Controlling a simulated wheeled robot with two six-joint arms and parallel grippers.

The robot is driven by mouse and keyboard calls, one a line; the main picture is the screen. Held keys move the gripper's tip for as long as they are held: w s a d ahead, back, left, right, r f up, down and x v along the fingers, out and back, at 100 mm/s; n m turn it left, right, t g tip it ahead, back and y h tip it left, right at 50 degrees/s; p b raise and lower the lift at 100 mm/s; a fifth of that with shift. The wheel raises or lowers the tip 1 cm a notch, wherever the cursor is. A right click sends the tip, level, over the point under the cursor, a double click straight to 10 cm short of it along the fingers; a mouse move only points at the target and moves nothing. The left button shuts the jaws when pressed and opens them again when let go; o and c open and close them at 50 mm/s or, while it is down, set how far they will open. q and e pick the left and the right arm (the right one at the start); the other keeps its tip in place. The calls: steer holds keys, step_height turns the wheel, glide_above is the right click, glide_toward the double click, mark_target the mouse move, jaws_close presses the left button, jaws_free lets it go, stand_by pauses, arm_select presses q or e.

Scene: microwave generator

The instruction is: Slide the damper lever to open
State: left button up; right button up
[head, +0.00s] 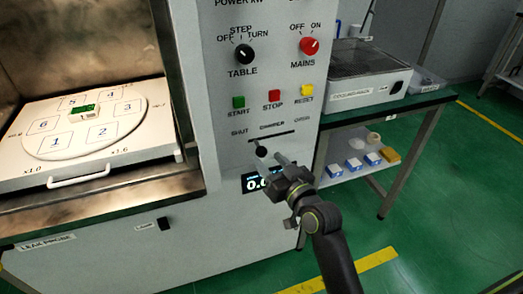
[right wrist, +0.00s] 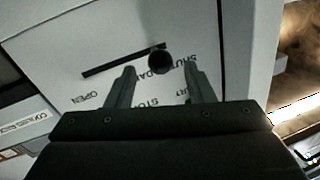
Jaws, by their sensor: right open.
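The damper lever is a round black knob (head: 262,152) at the left, SHUT end of a dark slot (head: 271,136) on the grey machine panel. The word OPEN is at the slot's right end. In the right wrist view the knob (right wrist: 160,62) shows at the slot's SHUT end, ahead of and between the fingers. My right gripper (head: 277,159) is open, just right of and below the knob in the head view. Its fingers point at the panel (right wrist: 157,88). Contact with the knob cannot be told. My left gripper is not in view.
Green, red and yellow buttons (head: 274,96) sit above the slot, with a black TABLE knob and a red MAINS knob higher. A digital display (head: 257,183) is below. The open chamber with a numbered turntable (head: 85,125) is at left. A bench (head: 424,104) stands at right.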

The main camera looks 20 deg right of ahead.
mark_target(262, 152)
steer(key=shift+x, duration=2.4)
steer(key=shift+d, duration=0.1)
jaws_close()
